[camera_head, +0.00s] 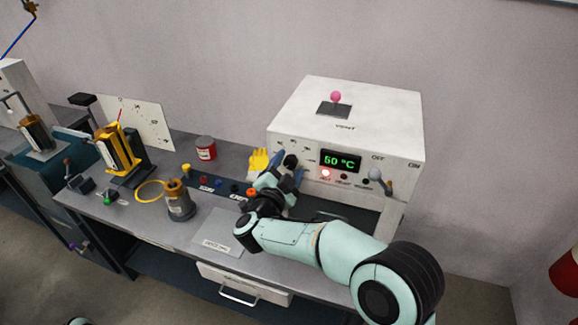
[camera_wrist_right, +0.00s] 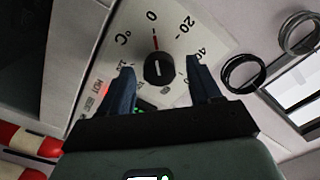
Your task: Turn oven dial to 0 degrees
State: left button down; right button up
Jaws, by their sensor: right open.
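The white oven (camera_head: 390,125) stands at the back right of the bench, with a green display (camera_head: 341,161) reading 50 °C. Its black dial (camera_head: 291,161) is on the left of the front panel. In the right wrist view the dial (camera_wrist_right: 158,68) sits on a scale marked 0, 20 and 40, with a red line between it and the 0. My right gripper (camera_head: 287,168) is at the dial. In the wrist view its dark fingers (camera_wrist_right: 160,66) are apart, one on each side of the dial; I cannot tell whether they touch it. My left gripper is not in view.
A lever with a pink knob (camera_head: 336,97) is on top of the oven. A yellow object (camera_head: 258,160) is beside its left side. A red can (camera_head: 206,148), a metal cylinder (camera_head: 180,199) and a yellow ring (camera_head: 150,191) are on the bench. A drawer (camera_head: 242,284) is below.

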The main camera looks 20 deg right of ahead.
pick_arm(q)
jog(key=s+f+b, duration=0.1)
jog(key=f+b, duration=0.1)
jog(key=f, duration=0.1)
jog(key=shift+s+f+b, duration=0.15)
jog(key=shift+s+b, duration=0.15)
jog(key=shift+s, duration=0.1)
pick_arm(e)
jog(key=v, duration=1.2)
jog(key=shift+s, duration=0.25)
jog(key=shift+a, duration=0.1)
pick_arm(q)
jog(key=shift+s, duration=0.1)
